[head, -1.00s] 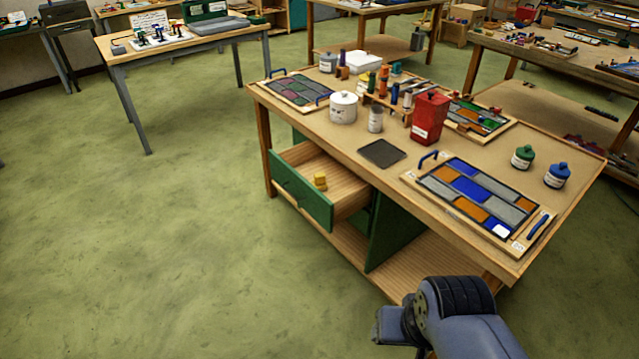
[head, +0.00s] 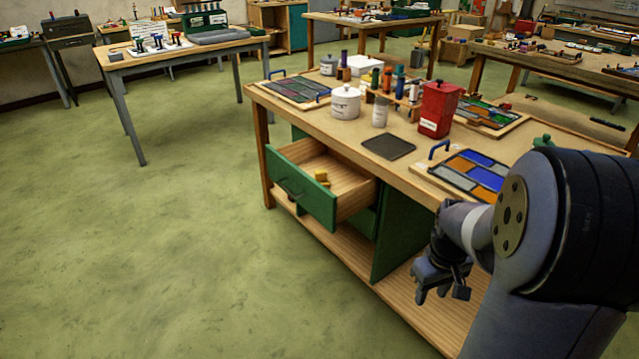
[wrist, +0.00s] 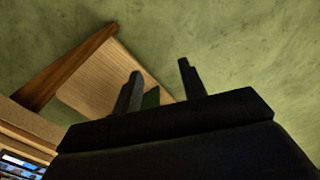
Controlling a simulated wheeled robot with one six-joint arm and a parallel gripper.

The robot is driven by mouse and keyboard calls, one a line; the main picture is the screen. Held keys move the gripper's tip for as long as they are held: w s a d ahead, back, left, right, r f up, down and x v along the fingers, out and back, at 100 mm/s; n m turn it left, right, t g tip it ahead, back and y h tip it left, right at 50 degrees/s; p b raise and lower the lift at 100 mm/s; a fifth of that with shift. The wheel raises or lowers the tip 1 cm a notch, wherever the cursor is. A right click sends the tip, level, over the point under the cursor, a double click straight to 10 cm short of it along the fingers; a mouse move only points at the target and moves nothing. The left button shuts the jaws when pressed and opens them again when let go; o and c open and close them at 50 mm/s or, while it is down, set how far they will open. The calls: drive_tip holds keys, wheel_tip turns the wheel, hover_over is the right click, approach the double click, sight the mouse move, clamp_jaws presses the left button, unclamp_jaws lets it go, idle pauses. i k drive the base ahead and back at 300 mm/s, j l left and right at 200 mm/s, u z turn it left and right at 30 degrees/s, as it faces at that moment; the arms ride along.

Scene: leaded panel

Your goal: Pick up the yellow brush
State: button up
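A small yellow thing (head: 321,178), likely the yellow brush, lies inside the pulled-out drawer (head: 308,199) of the workbench in the head view. It is too small there to make out its full shape. My gripper (head: 441,295) hangs to the right of the drawer, in front of the bench's lower shelf, apart from the brush. In the wrist view my gripper (wrist: 161,75) has its two fingers spread with nothing held between them. The brush does not show in the wrist view.
The bench top (head: 300,118) holds a red canister (head: 438,110), a white jar (head: 345,102), a dark flat pad (head: 388,146) and leaded panels (head: 470,172). The drawer's green front juts out over the floor. Green floor (head: 150,250) left of the bench is clear.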

sight(321, 176)
drive_tip(key=i+j, duration=0.3)
drive_tip(key=i, duration=0.25)
drive_tip(key=i+j, duration=0.3)
drive_tip(key=i, duration=0.2)
drive_tip(key=i+j+z, duration=0.1)
drive_tip(key=i+j, duration=0.2)
drive_tip(key=i, duration=0.25)
drive_tip(key=i+j, duration=0.35)
drive_tip(key=i, duration=0.2)
